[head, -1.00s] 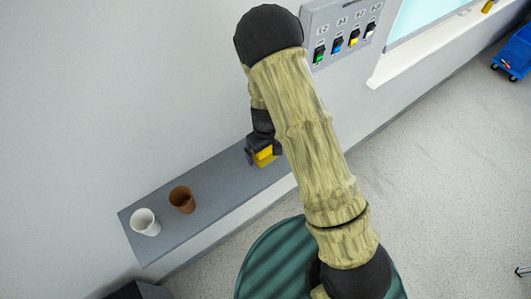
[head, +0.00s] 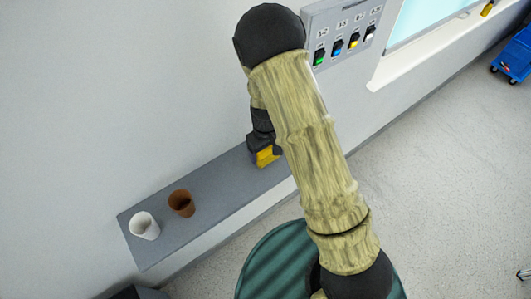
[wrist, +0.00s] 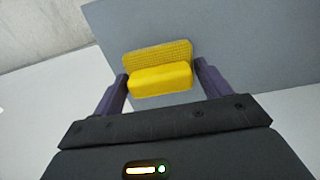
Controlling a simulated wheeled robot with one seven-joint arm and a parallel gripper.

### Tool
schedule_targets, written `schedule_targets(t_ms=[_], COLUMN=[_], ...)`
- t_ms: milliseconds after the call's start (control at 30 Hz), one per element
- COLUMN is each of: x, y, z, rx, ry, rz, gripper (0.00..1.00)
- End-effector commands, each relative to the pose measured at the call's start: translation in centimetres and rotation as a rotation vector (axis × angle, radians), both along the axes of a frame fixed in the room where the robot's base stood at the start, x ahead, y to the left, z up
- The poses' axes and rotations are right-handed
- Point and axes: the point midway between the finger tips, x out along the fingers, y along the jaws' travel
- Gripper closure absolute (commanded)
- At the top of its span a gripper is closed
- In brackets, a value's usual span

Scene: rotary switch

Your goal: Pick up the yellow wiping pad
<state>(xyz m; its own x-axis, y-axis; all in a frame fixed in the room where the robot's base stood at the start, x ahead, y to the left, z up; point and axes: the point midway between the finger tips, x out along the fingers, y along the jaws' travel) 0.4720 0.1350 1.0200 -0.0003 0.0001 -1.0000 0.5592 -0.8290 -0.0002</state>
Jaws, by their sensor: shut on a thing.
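The yellow wiping pad (wrist: 160,78) is between my two fingers in the wrist view, its thick front part spanning the gap and a flatter textured part behind it. My gripper (wrist: 160,84) is shut on it. In the head view the pad (head: 267,156) shows just below my gripper (head: 263,148), over the grey shelf (head: 225,185). I cannot tell whether the pad still touches the shelf. My arm hides the shelf's right end.
A brown cup (head: 182,203) and a white cup (head: 144,226) stand on the left part of the shelf. A wall panel (head: 345,35) with several coloured switches is at the upper right. A blue cart (head: 515,55) stands far right.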

Motion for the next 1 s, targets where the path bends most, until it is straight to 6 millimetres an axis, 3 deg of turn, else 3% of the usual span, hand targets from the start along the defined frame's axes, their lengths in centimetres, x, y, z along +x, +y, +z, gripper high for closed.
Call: schedule_targets(t_ms=[500,1000], x=[0.0,0.0], y=[0.0,0.0], z=[7.9,8.5], rx=[0.001,-0.001], ry=[-0.002,0.001], rz=[0.002,0.0], gripper=[0.46,0.46])
